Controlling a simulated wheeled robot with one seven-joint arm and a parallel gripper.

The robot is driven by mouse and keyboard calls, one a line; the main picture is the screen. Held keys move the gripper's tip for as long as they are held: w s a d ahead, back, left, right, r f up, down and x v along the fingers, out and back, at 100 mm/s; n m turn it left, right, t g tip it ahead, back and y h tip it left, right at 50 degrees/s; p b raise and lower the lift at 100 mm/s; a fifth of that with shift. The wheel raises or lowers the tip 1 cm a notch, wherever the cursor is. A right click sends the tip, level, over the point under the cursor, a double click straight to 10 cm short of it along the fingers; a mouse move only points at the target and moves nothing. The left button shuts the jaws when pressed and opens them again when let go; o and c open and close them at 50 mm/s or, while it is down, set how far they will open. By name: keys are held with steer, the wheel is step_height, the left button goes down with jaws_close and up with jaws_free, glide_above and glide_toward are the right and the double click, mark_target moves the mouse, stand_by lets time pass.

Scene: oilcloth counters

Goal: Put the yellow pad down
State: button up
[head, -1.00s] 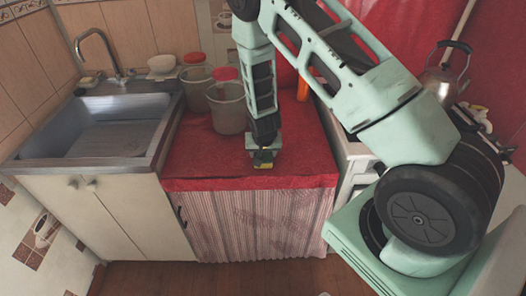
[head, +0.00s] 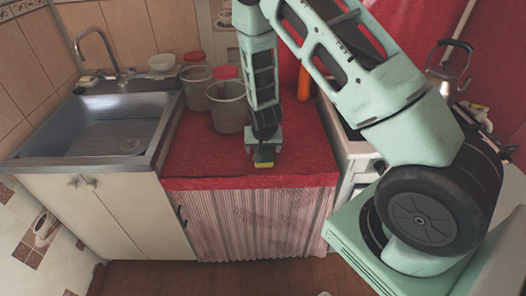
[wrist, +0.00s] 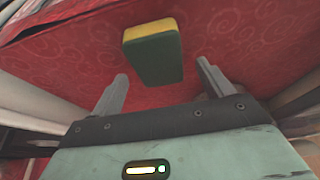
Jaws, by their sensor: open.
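The yellow pad (wrist: 150,28) is a small block with a yellow face and a dark green side. In the wrist view it lies on the red patterned cloth, past the fingertips and apart from both of them. In the head view the pad (head: 264,163) is a small yellow patch near the front edge of the red counter. My gripper (wrist: 162,72) is open and empty. In the head view my gripper (head: 264,147) is just above the pad and partly hides it.
The red-covered counter (head: 210,165) has free room left and right of the pad. Two clear buckets, one nearer (head: 228,117) and one behind (head: 196,95), stand behind left. A metal sink (head: 95,135) is at left. An orange object (head: 303,88) stands at the back.

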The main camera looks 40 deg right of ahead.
steer(key=v, duration=0.9)
steer(key=s+a+r+n+g+y, duration=0.1)
steer(key=s+a+r+n+y, duration=0.2)
steer(key=a, duration=0.5)
steer(key=s+a+r+n, duration=0.3)
steer(key=s+a+r, duration=0.2)
steer(key=a, duration=0.4)
steer(key=s+a+r+n+g, duration=0.1)
steer(key=s+a+r+n, duration=0.2)
steer(key=s, duration=0.6)
steer(key=s+a+r+n+g, duration=0.1)
steer(key=s+a+r+n, duration=0.2)
steer(key=s, duration=0.6)
step_height(320, 180, up, 2)
steer(key=n, duration=0.2)
steer(key=shift+s+a+n+g, duration=0.25)
steer(key=shift+s+n+g, duration=0.05)
steer(key=shift+d, duration=0.1)
